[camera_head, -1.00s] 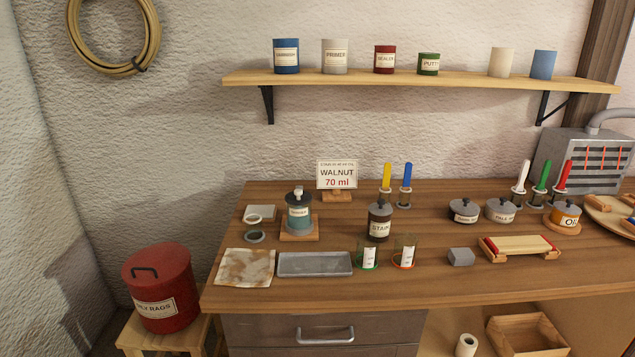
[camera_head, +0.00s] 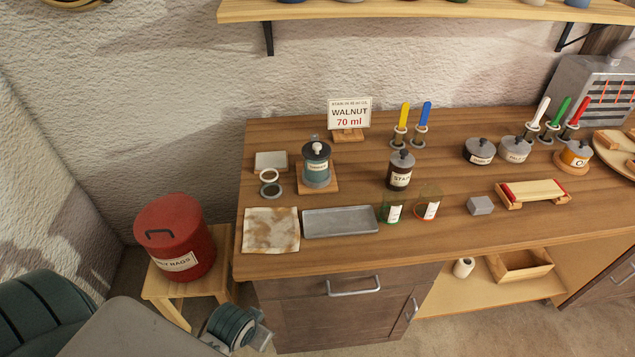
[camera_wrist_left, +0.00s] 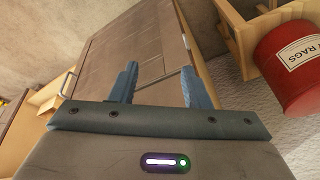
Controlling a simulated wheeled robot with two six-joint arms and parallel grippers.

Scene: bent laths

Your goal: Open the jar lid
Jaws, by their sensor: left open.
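A dark brown stain jar (camera_head: 400,174) with a grey knobbed lid (camera_head: 402,158) stands upright mid-bench, lid on. My left gripper (camera_wrist_left: 160,88) is open and empty in the left wrist view, in front of the cabinet, away from the jars. My right gripper is out of view.
A walnut 70 ml sign (camera_head: 349,115) stands at the back. A grey tray (camera_head: 340,222), a stained cloth (camera_head: 271,230) and two small glasses (camera_head: 392,210) line the front. A red rags bin (camera_head: 175,238) stands on a stool left of the bench.

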